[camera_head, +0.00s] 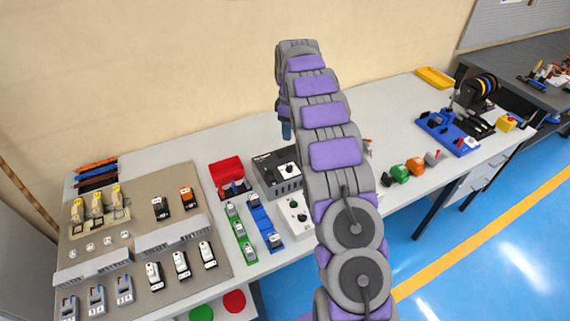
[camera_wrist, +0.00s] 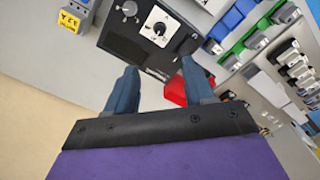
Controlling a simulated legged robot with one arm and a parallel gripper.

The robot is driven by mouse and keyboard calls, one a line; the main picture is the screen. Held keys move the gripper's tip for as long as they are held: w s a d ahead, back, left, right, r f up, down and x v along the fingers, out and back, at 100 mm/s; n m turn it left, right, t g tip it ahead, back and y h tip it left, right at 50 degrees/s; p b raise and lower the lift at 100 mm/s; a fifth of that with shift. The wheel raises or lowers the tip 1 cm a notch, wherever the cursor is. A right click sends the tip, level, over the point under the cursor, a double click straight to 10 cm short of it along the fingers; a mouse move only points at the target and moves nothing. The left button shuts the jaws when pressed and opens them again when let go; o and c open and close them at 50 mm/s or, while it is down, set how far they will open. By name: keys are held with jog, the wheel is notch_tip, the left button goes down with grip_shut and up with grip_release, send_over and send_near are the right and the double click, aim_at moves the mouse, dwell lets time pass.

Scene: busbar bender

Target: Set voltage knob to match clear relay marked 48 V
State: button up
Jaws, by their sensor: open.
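A dark control box (camera_head: 262,173) with a white dial and black knob (camera_head: 288,168) stands on the bench, left of my arm. In the wrist view the box (camera_wrist: 112,40) shows its white dial with a black knob (camera_wrist: 160,28); the dial markings are too small to read. My gripper (camera_wrist: 159,68) is open and empty, its two blue fingers apart, with the dial beyond them. In the head view its blue finger (camera_head: 286,131) shows above the box. Several small relays stand on the green rail (camera_head: 239,235) and blue rail (camera_head: 263,221); I cannot tell which is marked 48 V.
A red bin (camera_head: 226,170) stands left of the box. A white box with a black knob (camera_head: 296,213) stands in front of it. A panel (camera_head: 140,215) with relays and breakers lies at the left. Orange and green connectors (camera_head: 414,165) lie right of my arm. The back middle bench is clear.

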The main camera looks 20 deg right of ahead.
aim_at(289, 166)
notch_tip(289, 166, down, 17)
jog(key=b, duration=0.3)
jog(key=shift+d+f, duration=0.1)
jog(key=shift+f, duration=0.1)
jog(key=shift+c, duration=0.2)
grip_shut()
dwell(0.3)
